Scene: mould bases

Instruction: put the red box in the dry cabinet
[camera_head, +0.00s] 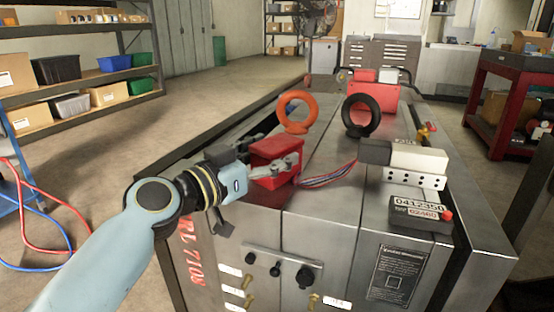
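The red box (276,149) sits on the left part of the large grey metal block (322,215). My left gripper (268,156) comes in from the lower left and is at the box. One finger lies across the box's near face and the other reaches along its far left side. I cannot tell whether the fingers press on the box. The box's left end is partly hidden by the gripper. My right gripper is not in view. I cannot pick out a dry cabinet for certain; a grey vented cabinet (383,55) stands at the back.
An orange ring (285,115) and a black ring (375,118) stand upright behind the box. A bundle of cables (328,177) lies to its right. A grey-white device (415,160), a labelled box (420,215) and a red case (372,97) are also on the block. Shelves with bins (80,85) stand left.

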